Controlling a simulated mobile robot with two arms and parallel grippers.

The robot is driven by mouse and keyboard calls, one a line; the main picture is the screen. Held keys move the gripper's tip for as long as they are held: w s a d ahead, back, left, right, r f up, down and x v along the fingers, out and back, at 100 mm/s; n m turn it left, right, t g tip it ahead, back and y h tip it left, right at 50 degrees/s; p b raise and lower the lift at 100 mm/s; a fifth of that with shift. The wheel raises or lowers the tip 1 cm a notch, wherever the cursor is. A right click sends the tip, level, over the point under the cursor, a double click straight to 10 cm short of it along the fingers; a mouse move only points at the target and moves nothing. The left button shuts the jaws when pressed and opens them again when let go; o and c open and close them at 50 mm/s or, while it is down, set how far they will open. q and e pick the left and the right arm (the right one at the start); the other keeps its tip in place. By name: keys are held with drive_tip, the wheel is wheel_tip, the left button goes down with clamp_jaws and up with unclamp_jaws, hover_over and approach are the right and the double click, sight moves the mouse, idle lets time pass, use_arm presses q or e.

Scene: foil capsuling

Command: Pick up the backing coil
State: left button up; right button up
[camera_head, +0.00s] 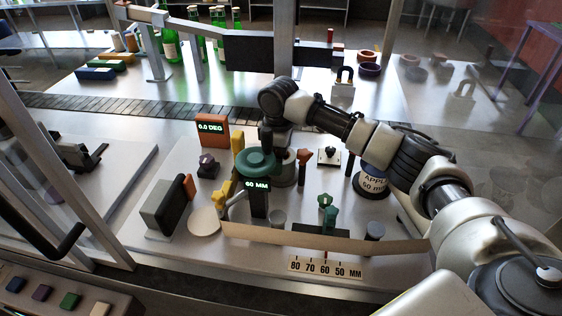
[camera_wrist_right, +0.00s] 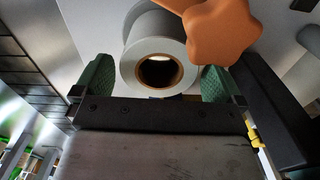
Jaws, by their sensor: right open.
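In the head view a grey cylinder, probably the same coil, stands under the arm (camera_head: 287,174), partly covered. My right gripper (camera_wrist_right: 156,84) is open, with one green fingertip on each side of the coil as the wrist view sees it. I cannot tell whether the fingertips touch it. In the head view my right arm reaches in from the right and its wrist points down over the coil. My left gripper is not in view.
An orange star knob (camera_wrist_right: 222,30) sits close beside the coil. A green disc (camera_head: 254,160) above a 60 MM display is left of it. A labelled roll (camera_head: 373,181) stands to the right. A beige strip (camera_head: 270,236) crosses the front, near a green knob (camera_head: 327,213).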

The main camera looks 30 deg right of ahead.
drive_tip(key=shift+s+d+f+p, duration=0.1)
drive_tip(key=shift+d+f+p, duration=0.1)
drive_tip(key=shift+f, duration=0.8)
drive_tip(key=shift+s+d+f+p, duration=0.1)
drive_tip(key=shift+f+p, duration=0.1)
drive_tip(key=shift+f, duration=0.75)
drive_tip(key=c, duration=1)
drive_tip(key=shift+r, duration=0.1)
